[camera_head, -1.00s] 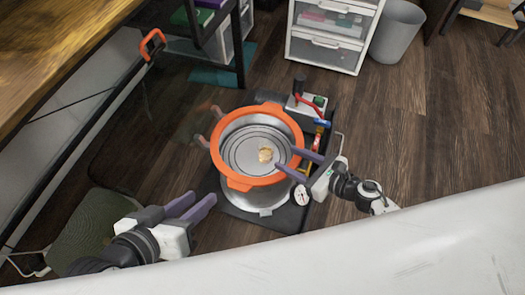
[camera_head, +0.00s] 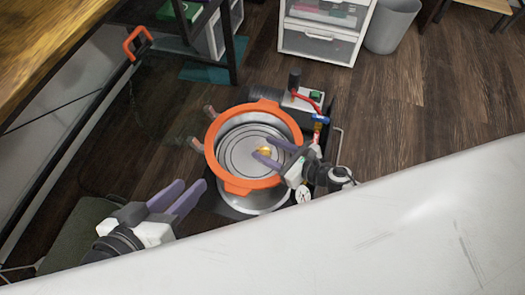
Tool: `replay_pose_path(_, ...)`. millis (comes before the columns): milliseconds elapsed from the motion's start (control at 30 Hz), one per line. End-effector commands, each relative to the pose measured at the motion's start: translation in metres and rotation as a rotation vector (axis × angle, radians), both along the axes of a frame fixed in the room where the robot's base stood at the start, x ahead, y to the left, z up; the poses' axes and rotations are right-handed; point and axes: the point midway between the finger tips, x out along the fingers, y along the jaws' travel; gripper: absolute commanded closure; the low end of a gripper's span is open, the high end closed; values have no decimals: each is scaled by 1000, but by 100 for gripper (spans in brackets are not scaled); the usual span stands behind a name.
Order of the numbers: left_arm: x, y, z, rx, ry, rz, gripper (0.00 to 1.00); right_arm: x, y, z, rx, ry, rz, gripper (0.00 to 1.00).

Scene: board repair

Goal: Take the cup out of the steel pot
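The steel pot (camera_head: 229,150) with an orange rim stands on the floor in the middle of the head view. A small gold-coloured thing, seemingly the cup (camera_head: 264,151), is inside it, right of the middle. My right gripper (camera_head: 262,149) reaches over the pot's right rim. Its two purple fingers are apart, one on each side of the cup in the picture. I cannot tell whether they touch it or how far above it they are. My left gripper (camera_head: 191,184) is open and empty, to the lower left of the pot.
The pot sits on a dark base with a pressure gauge (camera_head: 303,195), red and blue fittings and hoses at its right. A white drawer unit (camera_head: 318,47) and a grey bin (camera_head: 392,27) stand behind. A wooden table (camera_head: 62,42) is at upper left. Wood floor (camera_head: 430,110) at right is clear.

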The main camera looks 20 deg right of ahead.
Motion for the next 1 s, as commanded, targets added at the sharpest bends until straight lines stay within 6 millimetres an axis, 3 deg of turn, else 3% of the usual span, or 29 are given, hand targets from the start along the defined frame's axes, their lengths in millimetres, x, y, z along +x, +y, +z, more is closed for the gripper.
replay_pose_path(467, -1, 0, -1, 9, 6, -1, 69, 0, 0, 4, -1, -1, 0, 80)
replay_pose_path(1000, -7, 18, -22, 133, 96, 0, 69, 0, 0, 53, -2, -2, 1, 80)
